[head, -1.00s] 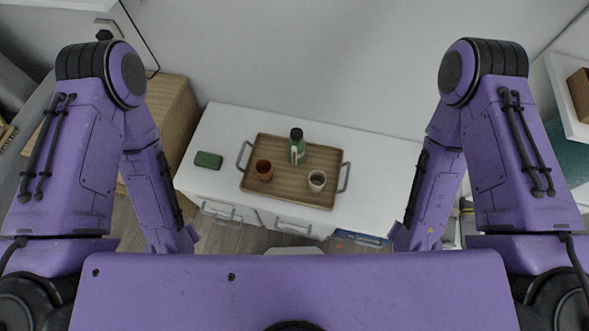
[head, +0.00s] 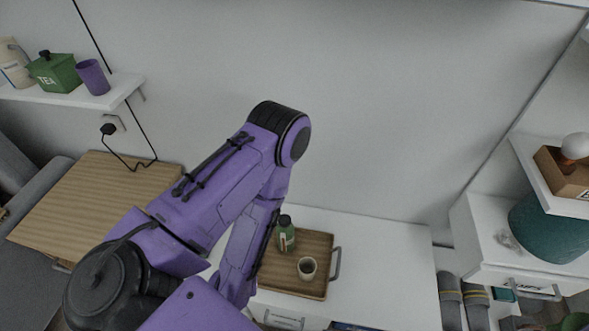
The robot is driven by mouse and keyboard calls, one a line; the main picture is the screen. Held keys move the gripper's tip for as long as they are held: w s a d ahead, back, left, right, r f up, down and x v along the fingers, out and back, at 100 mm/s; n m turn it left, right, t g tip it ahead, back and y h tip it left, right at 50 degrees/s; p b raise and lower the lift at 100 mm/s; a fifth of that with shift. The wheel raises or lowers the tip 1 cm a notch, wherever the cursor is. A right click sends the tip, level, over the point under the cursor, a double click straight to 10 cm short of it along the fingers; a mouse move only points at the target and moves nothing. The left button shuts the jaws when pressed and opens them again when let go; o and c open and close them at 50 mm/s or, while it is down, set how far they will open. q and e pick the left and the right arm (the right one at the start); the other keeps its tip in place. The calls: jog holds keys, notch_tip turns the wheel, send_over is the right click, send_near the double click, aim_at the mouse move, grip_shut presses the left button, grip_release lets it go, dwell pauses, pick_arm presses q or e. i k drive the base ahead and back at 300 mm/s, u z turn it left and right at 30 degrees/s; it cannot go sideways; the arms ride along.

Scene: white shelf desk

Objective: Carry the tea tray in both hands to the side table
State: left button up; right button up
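The wooden tea tray (head: 318,247) rests on the white desk (head: 385,262) in the lower middle of the head view. Its right grey handle (head: 336,264) shows; its left part is hidden behind my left arm. A green bottle with a dark cap (head: 286,238) and a pale cup with a dark inside (head: 307,268) stand on the tray. The brown cup is hidden now. My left arm crosses in front of the desk and its gripper is out of sight. My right arm and gripper are not in view. A wooden-topped table (head: 90,205) stands at the left.
A wall shelf (head: 120,88) at upper left holds a green tea tin (head: 54,73) and a purple cup (head: 93,77). A white cabinet (head: 480,240) with a teal object (head: 550,228) stands at right. The wooden tabletop looks bare. A grey sofa (head: 35,260) is beside it.

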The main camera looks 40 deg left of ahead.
aim_at(103, 201)
jog(key=k, duration=0.9)
jog(key=u, duration=0.8)
jog(key=i, duration=0.5)
